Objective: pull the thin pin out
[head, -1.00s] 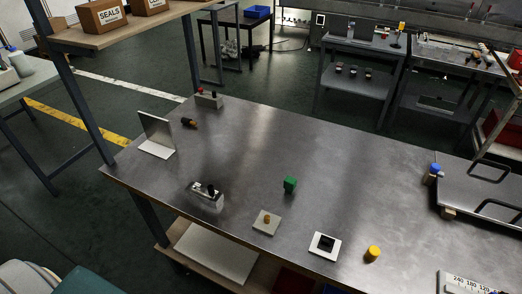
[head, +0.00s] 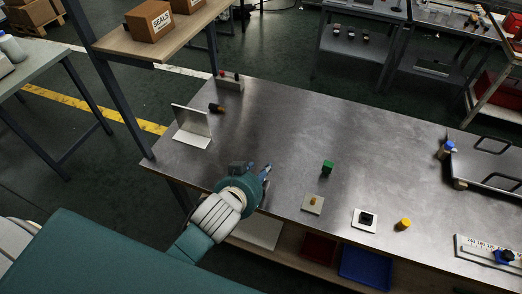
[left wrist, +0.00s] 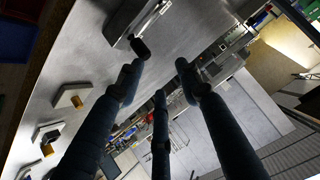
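A small grey metal block (left wrist: 128,18) with a black knob (left wrist: 140,47) shows at the top of the left wrist view. In the head view my left gripper (head: 255,169) covers most of that block's place near the table's front edge. In the left wrist view my left gripper (left wrist: 159,76) has its fingers spread, with nothing between them. The black knob is close to one fingertip; I cannot tell if they touch. A block with red and black knobs (head: 230,83) stands at the table's back left. No thin pin can be clearly made out. My right gripper is not in view.
An L-shaped metal plate (head: 192,127) stands at the table's left. A green block (head: 327,167), a plate with a peg (head: 313,205), a white plate with a black centre (head: 357,224) and a yellow cylinder (head: 403,224) lie to the right. The table's middle is clear.

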